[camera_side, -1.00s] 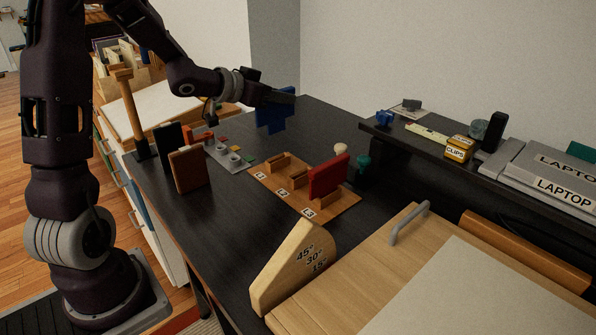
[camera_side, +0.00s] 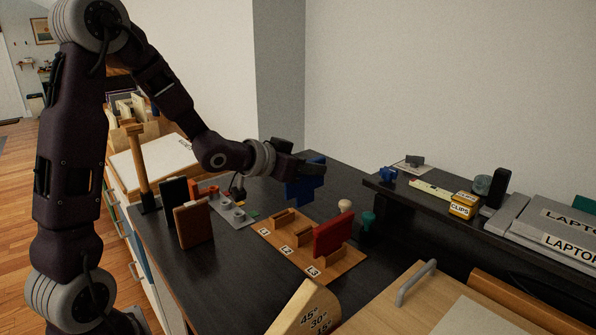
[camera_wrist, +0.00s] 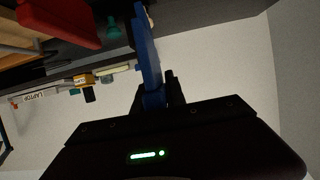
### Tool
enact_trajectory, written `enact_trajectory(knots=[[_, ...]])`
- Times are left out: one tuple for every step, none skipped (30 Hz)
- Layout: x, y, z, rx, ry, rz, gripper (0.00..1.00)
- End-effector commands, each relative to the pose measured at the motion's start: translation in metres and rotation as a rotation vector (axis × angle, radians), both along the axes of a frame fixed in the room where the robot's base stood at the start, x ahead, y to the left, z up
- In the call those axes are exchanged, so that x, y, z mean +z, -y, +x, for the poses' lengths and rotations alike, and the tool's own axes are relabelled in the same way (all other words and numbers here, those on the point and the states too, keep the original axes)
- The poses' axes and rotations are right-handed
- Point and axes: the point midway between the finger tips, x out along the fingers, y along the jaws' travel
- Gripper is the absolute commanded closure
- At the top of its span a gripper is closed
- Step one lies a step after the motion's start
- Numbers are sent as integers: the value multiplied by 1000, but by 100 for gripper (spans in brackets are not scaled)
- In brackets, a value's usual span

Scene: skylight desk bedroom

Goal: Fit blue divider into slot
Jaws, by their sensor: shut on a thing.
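The blue divider (camera_side: 304,182) is held upright above the dark desk in the side view. My gripper (camera_side: 318,166) is shut on it, and the divider also shows edge-on between the jaws in the wrist view (camera_wrist: 148,60). A wooden slot board (camera_side: 310,258) lies below and in front of it, with slots labelled L1, L2 and L3. A red divider (camera_side: 334,235) stands upright at the L3 slot. The slots at L1 and L2 hold no divider. The divider is clear of the board.
A brown block (camera_side: 193,224) and a black block (camera_side: 173,193) stand left of the board. A grey tray (camera_side: 232,211) lies behind them. A wooden angle wedge (camera_side: 310,312) is in front.

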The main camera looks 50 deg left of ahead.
Motion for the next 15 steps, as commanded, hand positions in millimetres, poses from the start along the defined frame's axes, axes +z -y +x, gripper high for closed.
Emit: enact_trajectory(knots=[[-1,4,-1,0,-2,2,100],[-1,4,-1,2,-2,2,100],[-1,4,-1,3,-2,2,100],[-1,4,-1,3,-2,2,100],[-1,4,-1,3,-2,2,100],[-1,4,-1,3,-2,2,100],[-1,4,-1,3,-2,2,100],[-1,4,-1,3,-2,2,100],[-1,4,-1,3,-2,2,100],[-2,4,-1,3,-3,1,100],[-3,4,-1,3,-3,0,100],[-6,4,-1,2,-4,0,100],[-9,4,-1,1,-5,-1,100],[-12,4,-1,0,-5,-1,100],[-17,4,-1,1,-6,-3,100]])
